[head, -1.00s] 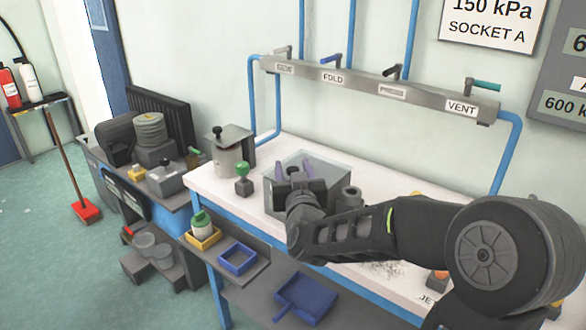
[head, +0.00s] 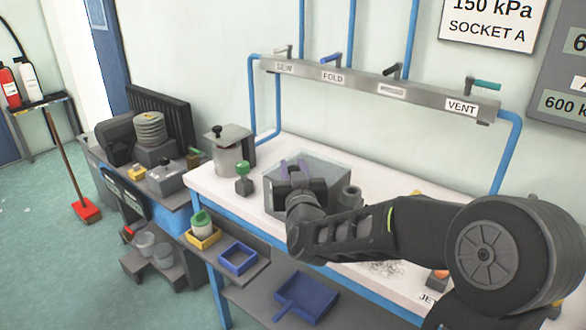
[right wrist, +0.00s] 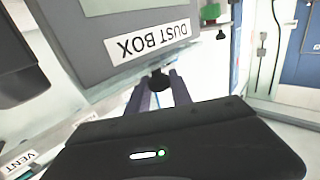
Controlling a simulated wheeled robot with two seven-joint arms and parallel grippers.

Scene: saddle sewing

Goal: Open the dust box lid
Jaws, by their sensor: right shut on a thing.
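The dust box (head: 335,172) is a grey box with a pale, see-through-looking top on the white workbench, partly hidden behind my right gripper. In the right wrist view its DUST BOX label (right wrist: 148,40) appears upside down on a grey face. A dark knob (right wrist: 160,76) shows just below that face, between the purple fingertips. My right gripper (head: 292,166) reaches over the box, and its fingers (right wrist: 158,90) are shut on the knob. The lid looks down, though its edge is hard to make out. My left gripper is not in view.
A lidded grey pot (head: 230,155) and a green-topped stand (head: 243,180) are left of the box. A pipe rail with valves (head: 380,85) runs along the wall behind. A blue tray (head: 238,262) sits on the lower front shelf. My right forearm covers the bench's right part.

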